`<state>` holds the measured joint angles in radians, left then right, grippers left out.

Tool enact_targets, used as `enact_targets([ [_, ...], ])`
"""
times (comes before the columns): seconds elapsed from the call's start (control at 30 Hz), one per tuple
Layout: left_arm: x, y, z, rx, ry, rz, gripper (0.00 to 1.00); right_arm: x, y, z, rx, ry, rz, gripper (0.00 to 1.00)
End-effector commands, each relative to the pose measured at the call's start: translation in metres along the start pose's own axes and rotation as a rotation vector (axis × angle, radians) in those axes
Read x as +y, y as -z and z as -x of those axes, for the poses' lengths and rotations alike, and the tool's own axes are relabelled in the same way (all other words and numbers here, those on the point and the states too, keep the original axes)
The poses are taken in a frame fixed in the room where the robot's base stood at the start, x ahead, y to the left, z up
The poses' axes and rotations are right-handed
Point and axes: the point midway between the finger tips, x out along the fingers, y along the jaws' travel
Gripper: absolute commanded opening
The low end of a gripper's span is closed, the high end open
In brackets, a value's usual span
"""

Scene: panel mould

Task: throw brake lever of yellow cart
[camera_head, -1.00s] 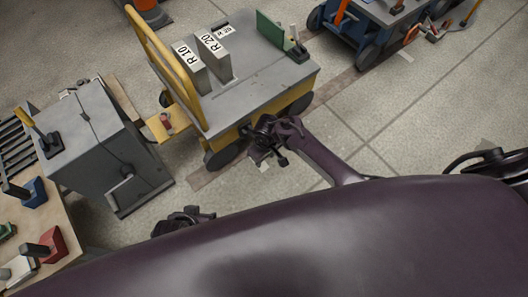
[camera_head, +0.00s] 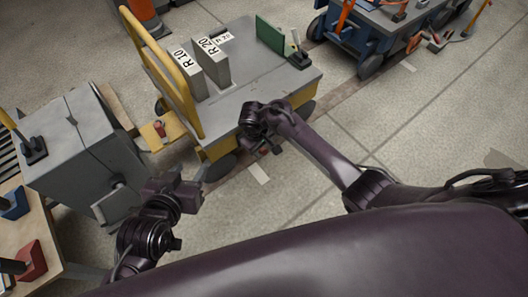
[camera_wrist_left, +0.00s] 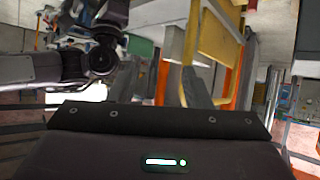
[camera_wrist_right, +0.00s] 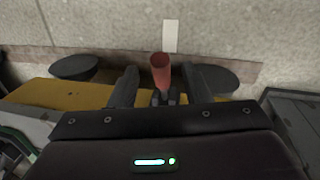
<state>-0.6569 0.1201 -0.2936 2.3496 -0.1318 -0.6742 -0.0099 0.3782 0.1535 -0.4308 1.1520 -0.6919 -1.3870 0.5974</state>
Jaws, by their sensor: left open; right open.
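The yellow cart (camera_head: 262,82) stands at the upper middle in the head view, with a grey deck and a yellow push bar (camera_head: 172,75). In the right wrist view a red lever handle (camera_wrist_right: 160,73) sticks out beside the cart's yellow side (camera_wrist_right: 58,92). My right gripper (camera_wrist_right: 160,78) is open, with its two fingers on either side of the red handle. Contact cannot be told. In the head view my right arm hides most of the lever. My left gripper (camera_head: 188,190) is open, near the grey cabinet and apart from the cart.
A grey cabinet (camera_head: 80,150) stands left of the cart, with a workbench (camera_head: 45,232) in front. Labelled blocks (camera_head: 213,65) and a green bracket (camera_head: 272,37) lie on the deck. A blue cart (camera_head: 380,40) is at the upper right.

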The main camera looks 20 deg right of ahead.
Motion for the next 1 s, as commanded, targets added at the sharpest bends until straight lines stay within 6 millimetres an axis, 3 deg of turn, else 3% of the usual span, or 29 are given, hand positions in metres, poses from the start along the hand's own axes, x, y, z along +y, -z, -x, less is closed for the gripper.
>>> enact_targets([
  [0.27, -0.004, 0.060, 0.004, 0.270, 0.009, -0.012, 0.44, 0.000, 0.000, -0.016, -0.001, 0.000, -0.001, 0.43],
  [0.6, -0.007, 0.130, 0.029, 0.602, 0.016, -0.029, 0.44, 0.000, 0.000, -0.033, -0.001, 0.000, -0.001, 0.43],
  [0.8, -0.008, 0.159, 0.048, 0.762, 0.017, -0.037, 0.44, 0.000, 0.000, -0.040, 0.000, 0.000, -0.001, 0.43],
  [1.0, -0.008, 0.173, 0.059, 0.842, 0.017, -0.042, 0.44, 0.000, 0.000, -0.044, 0.000, 0.000, -0.001, 0.43],
])
